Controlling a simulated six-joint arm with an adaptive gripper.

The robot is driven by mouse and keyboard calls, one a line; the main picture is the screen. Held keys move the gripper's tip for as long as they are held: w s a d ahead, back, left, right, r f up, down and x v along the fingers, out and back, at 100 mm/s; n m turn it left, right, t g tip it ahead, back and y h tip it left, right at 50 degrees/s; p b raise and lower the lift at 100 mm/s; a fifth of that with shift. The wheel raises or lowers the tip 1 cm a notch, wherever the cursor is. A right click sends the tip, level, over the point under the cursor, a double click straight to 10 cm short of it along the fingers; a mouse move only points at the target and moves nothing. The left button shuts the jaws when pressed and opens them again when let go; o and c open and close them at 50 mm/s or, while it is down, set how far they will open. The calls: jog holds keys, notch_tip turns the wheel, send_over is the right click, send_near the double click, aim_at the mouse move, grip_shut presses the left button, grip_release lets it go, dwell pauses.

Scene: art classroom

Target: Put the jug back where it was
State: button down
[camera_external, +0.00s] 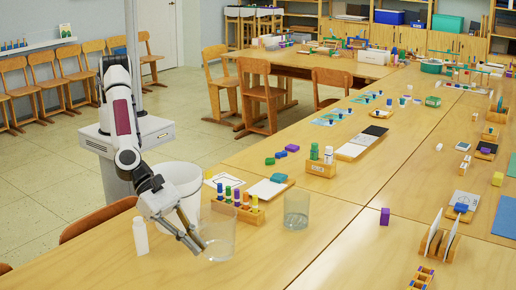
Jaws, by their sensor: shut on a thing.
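My gripper (196,240) reaches down over the near left part of the table and is shut on a clear glass vessel, which I take for the jug (220,243). The fingers are at its left side. The jug looks upright, and I cannot tell whether its base touches the table. A second clear glass vessel (296,209) stands on the table to the right, apart from my gripper.
A white bottle (140,237) stands just left of my gripper. A white bucket (182,178) is behind it. A wooden rack with colourful paint bottles (238,207) stands behind the jug. Bare tabletop (330,265) lies in front and right.

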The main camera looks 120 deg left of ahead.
jog(key=shift+f, duration=1.85)
jog(key=c, duration=2.2)
grip_release()
jog(key=shift+f, duration=0.15)
jog(key=shift+c, duration=0.2)
jog(key=shift+s+r, duration=0.1)
jog(key=shift+r, duration=0.15)
jog(key=shift+s+r, duration=0.4)
jog(key=shift+s, duration=0.2)
jog(key=v, duration=1)
jog(key=shift+s, duration=0.15)
